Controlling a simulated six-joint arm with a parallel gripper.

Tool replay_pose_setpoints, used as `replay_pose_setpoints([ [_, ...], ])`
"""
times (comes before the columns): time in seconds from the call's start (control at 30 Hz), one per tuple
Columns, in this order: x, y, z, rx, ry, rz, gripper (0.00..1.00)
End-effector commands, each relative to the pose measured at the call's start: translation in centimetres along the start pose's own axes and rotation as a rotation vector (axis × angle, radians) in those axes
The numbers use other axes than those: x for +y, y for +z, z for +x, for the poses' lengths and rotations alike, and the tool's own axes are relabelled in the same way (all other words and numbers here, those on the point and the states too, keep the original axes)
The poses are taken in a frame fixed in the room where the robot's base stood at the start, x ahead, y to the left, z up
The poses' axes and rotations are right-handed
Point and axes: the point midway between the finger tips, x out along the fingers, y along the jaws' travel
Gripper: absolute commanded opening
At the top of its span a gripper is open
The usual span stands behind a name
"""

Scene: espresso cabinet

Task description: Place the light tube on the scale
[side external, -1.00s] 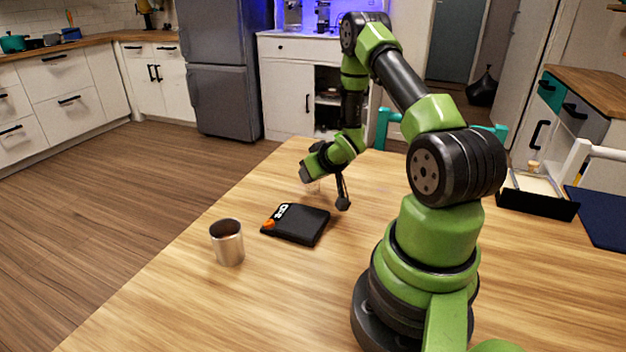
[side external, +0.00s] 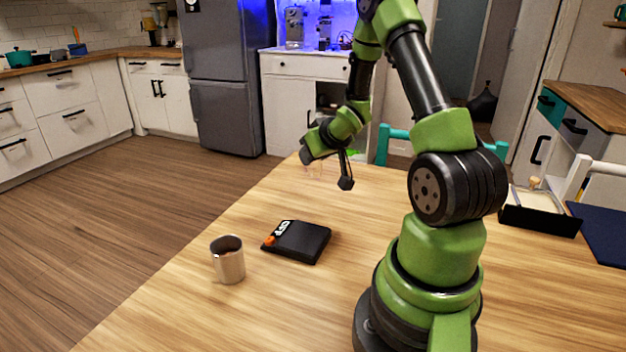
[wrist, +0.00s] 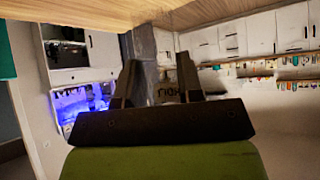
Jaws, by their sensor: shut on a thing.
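The scale (side external: 306,243) looks like the flat black slab with white marks and an orange bit at its left end, lying on the wooden table. Nothing stands on it. My gripper (side external: 313,164) hangs in the air beyond the scale. Its fingers (wrist: 159,72) show in the wrist view with a gap between them. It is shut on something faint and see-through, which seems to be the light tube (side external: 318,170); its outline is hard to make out. The scale is out of the wrist view.
A metal cup (side external: 228,262) stands upright on the table (side external: 170,310), left of and nearer than the scale. A black tray (side external: 540,220) and a dark blue mat (side external: 602,232) lie at the right. The table between the gripper and the scale is clear.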

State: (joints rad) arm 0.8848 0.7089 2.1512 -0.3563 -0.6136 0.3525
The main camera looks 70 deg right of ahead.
Motion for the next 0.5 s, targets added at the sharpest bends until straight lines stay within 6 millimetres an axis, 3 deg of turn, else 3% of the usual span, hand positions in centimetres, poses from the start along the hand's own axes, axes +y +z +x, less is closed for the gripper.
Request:
replay_pose_setpoints([
  [0.23,-2.1,-1.6,-0.8,0.002,0.054,0.053,0.1],
  [0.5,-5.0,-2.2,-1.7,0.0,0.172,0.17,0.1],
])
